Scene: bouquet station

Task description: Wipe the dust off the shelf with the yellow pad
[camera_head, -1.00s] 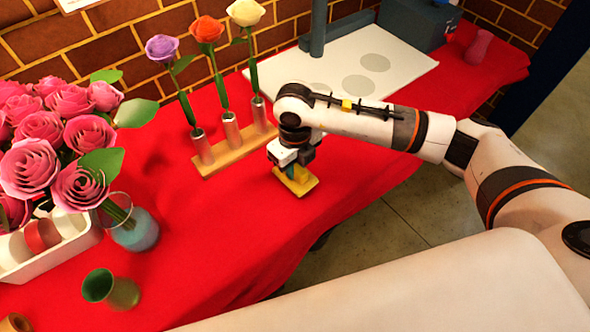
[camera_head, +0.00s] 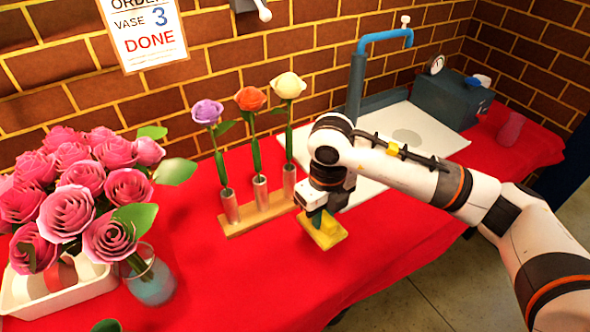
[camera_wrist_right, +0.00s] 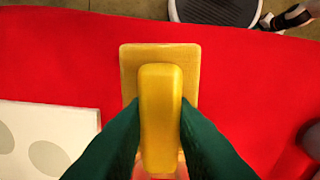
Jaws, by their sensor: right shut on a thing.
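The yellow pad (camera_head: 328,236) has a flat base and a raised handle. My right gripper (camera_head: 316,214) is shut on the handle, with its green fingers on both sides in the right wrist view (camera_wrist_right: 160,112). The pad is over the red cloth, just right of the flower stand; I cannot tell whether it touches the cloth. No separate raised shelf shows. A flat white board (camera_head: 437,130) lies behind my right arm, with a grey round patch (camera_head: 408,136) on it. The wrist view shows grey patches on the board (camera_wrist_right: 75,122) at left. My left gripper is not in view.
A wooden stand (camera_head: 262,216) with three flowers in tubes is close left of the pad. A vase (camera_head: 152,284) of pink roses is at left. A blue tap (camera_head: 356,85) and a blue-grey box (camera_head: 450,98) stand at the back. Red cloth (camera_head: 240,280) in front is clear.

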